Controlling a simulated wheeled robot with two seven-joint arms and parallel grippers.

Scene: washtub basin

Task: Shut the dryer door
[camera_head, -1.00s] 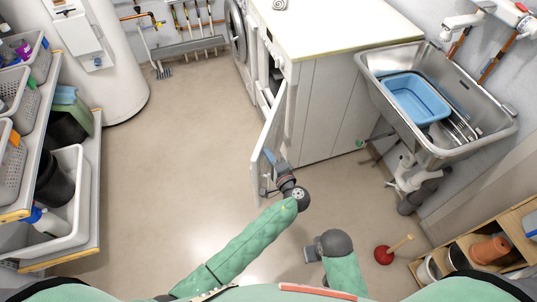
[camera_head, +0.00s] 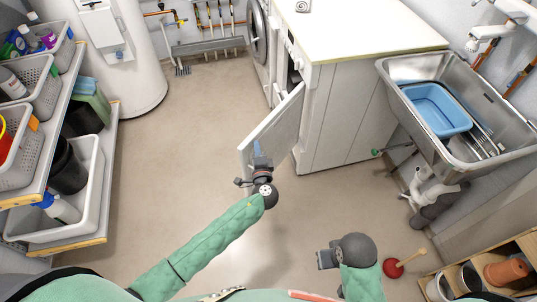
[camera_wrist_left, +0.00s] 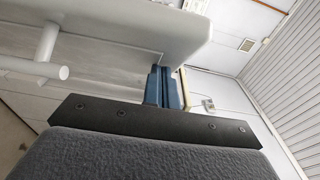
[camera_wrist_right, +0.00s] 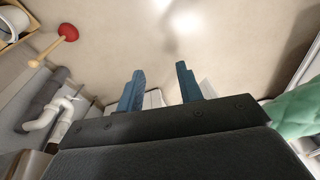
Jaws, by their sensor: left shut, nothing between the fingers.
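The dryer door (camera_head: 274,125) is a white panel standing open, out from the front of the white dryer (camera_head: 343,105) in the head view. My left gripper (camera_head: 257,148) is shut and empty, at the door's near face close to its free end. Whether its tips touch the door cannot be told. In the left wrist view the blue fingertips (camera_wrist_left: 163,88) are together beside a large white panel. My right gripper (camera_wrist_right: 160,88) is open and empty in the right wrist view, well away from the door, low at the right of the head view.
A metal sink (camera_head: 410,72) with a blue basin (camera_head: 436,108) stands right of the dryer. A red plunger (camera_head: 393,268) stands on the floor near my right arm. Shelves with bins (camera_head: 100,190) line the left side. The floor between shelves and door is clear.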

